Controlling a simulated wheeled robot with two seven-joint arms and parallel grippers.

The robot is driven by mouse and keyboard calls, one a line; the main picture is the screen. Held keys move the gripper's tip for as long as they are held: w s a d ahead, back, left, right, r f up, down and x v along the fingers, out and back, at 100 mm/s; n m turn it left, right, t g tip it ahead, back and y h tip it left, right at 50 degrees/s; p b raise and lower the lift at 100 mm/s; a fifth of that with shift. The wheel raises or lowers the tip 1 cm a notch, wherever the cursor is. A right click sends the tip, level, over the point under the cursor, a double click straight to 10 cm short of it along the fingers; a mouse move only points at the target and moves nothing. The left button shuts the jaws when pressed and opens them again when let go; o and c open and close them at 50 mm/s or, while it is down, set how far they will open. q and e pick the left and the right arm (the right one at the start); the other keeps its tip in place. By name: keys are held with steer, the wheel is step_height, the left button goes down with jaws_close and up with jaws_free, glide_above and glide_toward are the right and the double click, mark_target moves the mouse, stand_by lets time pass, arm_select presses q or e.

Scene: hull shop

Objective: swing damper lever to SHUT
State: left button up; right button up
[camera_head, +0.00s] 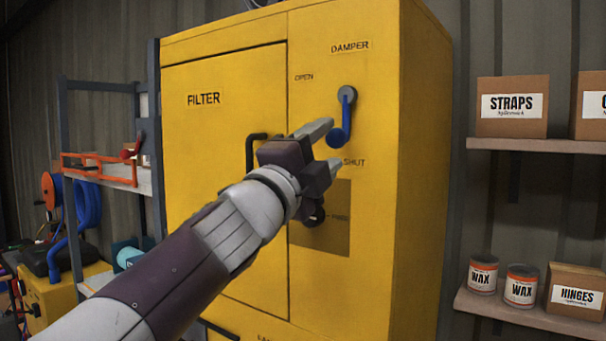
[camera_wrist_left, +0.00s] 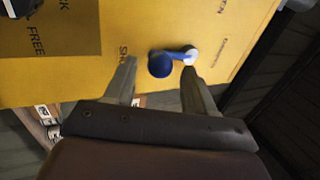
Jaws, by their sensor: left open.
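The damper lever (camera_head: 346,115) is blue, with a round knob, and hangs from a grey pivot on the yellow cabinet (camera_head: 420,180). It points down and slightly left, its knob above the word SHUT; OPEN is printed up and left of the pivot. My left gripper (camera_head: 333,144) is open and empty, just left of and below the knob, with its two fingers apart. In the left wrist view the lever's knob (camera_wrist_left: 160,66) shows between the fingertips. I cannot tell whether a finger touches it. The gripper partly covers the word SHUT. My right gripper is out of view.
The cabinet has a FILTER door with a dark handle (camera_head: 250,150) left of the lever. A dark knob (camera_head: 313,216) sits below my gripper. Shelves with boxes (camera_head: 512,107) and wax tins (camera_head: 482,275) stand right. A rack with an orange frame (camera_head: 98,170) stands left.

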arm_select(q)
steer(key=b+v, duration=0.2)
steer(key=v, duration=0.8)
steer(key=shift+s+b, duration=0.25)
steer(key=shift+b, duration=0.15)
steer(key=shift+a+f, duration=0.1)
steer(key=w+a+f+n+g+y, duration=0.2)
steer(key=a+f+n+y, duration=0.3)
steer(key=f, duration=0.6)
steer(key=w+a+f+n+g+y, duration=0.1)
steer(key=w+f+n+g+y, duration=0.15)
steer(key=f+n, duration=0.65)
steer(key=w+a+f+n+g+y, duration=0.2)
steer(key=a+f+n+y, duration=0.15)
steer(key=f, duration=1.05)
steer(key=s+a+f+n+g, duration=0.2)
steer(key=s+f+g, duration=0.1)
steer(key=s+f, duration=0.3)
steer(key=s+a+f+n+g+y, duration=0.1)
steer(key=s+a+f+n+g, duration=0.1)
steer(key=s+f, duration=0.4)
steer(key=s+a+f+n+g+y, duration=0.1)
steer(key=s+a+f+n+g, duration=0.2)
steer(key=f, duration=1)
steer(key=s+g, duration=0.2)
steer(key=s, duration=0.1)
steer(key=shift+s, duration=0.4)
